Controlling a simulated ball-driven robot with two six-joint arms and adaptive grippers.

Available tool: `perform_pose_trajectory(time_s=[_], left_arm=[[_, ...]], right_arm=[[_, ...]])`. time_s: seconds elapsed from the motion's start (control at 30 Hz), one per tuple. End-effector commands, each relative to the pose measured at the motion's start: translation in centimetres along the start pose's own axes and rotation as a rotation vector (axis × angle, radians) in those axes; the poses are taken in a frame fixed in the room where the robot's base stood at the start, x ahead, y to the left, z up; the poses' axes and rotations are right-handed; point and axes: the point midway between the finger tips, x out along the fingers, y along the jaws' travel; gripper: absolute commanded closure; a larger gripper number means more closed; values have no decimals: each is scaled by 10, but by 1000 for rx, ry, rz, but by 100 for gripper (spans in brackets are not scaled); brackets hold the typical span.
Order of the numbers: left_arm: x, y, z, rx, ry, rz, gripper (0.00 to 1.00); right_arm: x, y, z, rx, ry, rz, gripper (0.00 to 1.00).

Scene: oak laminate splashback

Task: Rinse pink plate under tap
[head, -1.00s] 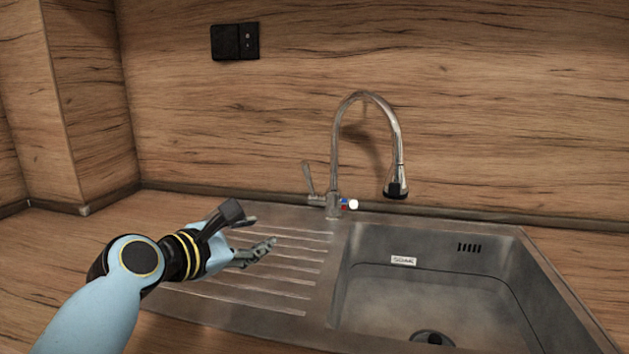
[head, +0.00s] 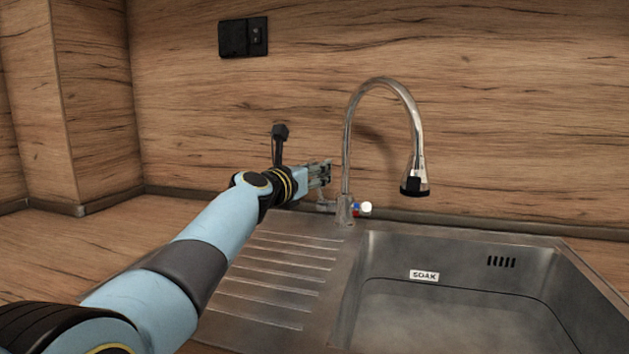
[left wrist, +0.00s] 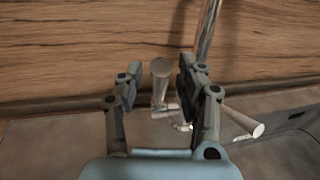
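The chrome tap (head: 416,135) has a tall curved spout with a dark nozzle, and no water stream shows below it. My left gripper (head: 326,173) is beside the tap's base and partly covers its side lever. In the left wrist view my left gripper (left wrist: 158,76) is open, with the pale lever (left wrist: 160,85) showing between its fingers. I cannot tell whether a finger touches it. The tap's spout (left wrist: 208,32) rises behind the right finger. The pink plate is not in any view, nor is my right gripper.
The steel sink basin (head: 375,265) lies at the lower right, with a SOAK label (head: 424,276) on its back wall. The ribbed drainboard (head: 275,265) is bare beneath my left arm. A white-ended knob (head: 365,208) sits at the tap's base. A wooden splashback closes the rear.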

Motion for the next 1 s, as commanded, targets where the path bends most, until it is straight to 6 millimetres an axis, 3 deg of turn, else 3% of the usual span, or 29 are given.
perform_pose_trajectory(time_s=[0.33,0.63,1.0], left_arm=[[5,0,1,2,0,0,62],[5,0,1,2,0,0,100],[5,0,1,3,0,1,100]], right_arm=[[3,1,-3,0,6,1,0],[3,3,-2,-1,4,3,0],[3,3,-1,-1,1,4,0]])
